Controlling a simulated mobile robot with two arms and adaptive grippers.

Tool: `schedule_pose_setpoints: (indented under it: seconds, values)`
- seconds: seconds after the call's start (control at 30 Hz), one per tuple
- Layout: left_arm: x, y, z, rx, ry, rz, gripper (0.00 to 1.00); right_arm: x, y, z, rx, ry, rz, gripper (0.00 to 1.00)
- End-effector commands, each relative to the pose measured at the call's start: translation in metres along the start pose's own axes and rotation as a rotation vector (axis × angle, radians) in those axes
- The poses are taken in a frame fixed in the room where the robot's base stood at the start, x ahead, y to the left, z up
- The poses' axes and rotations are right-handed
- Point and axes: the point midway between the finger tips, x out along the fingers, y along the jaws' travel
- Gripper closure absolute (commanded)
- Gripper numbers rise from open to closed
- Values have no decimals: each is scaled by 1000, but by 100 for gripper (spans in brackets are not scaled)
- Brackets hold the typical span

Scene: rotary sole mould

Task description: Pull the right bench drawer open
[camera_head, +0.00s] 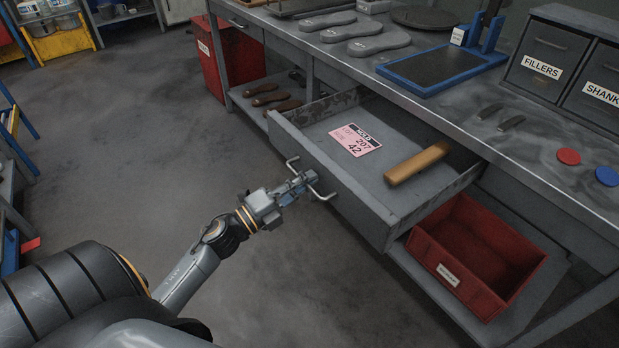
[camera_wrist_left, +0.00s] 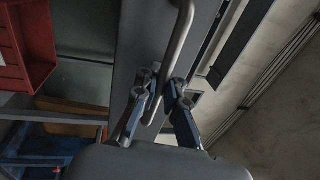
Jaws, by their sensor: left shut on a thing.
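The bench drawer (camera_head: 352,205) stands pulled out from under the grey workbench, its inside in view. A pink HOLD tag (camera_head: 355,139) and a tan bar (camera_head: 417,163) lie in it. My left gripper (camera_head: 304,181) is at the drawer front, shut on the drawer's bar handle (camera_head: 320,193). In the left wrist view the handle (camera_wrist_left: 180,45) runs between the two fingers (camera_wrist_left: 160,97). My right gripper is in neither view.
A red bin (camera_head: 478,255) stands on the lower shelf below the drawer. Another red bin (camera_head: 232,58) is at the bench's far end. Sole shapes (camera_head: 378,44), a blue-framed pad (camera_head: 440,66) and drawer boxes (camera_head: 545,55) are on the bench top. The floor (camera_head: 130,130) left of the bench is clear.

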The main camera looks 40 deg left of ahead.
Motion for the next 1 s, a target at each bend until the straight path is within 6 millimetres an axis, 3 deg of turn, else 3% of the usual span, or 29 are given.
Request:
schedule_pose_setpoints:
  seconds: [0.23,0.27,0.3,0.67,0.77,1.0]
  values:
    - [-1,3,0,-1,-1,5,100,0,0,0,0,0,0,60]
    - [-1,3,0,-1,-1,5,86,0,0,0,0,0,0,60]
    - [-1,3,0,-1,-1,5,80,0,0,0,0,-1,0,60]
    - [-5,2,0,-1,-1,3,80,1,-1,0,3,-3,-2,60]
    - [-17,2,0,-2,-2,5,80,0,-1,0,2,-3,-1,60]
    - [-68,3,0,-3,-3,7,80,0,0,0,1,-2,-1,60]
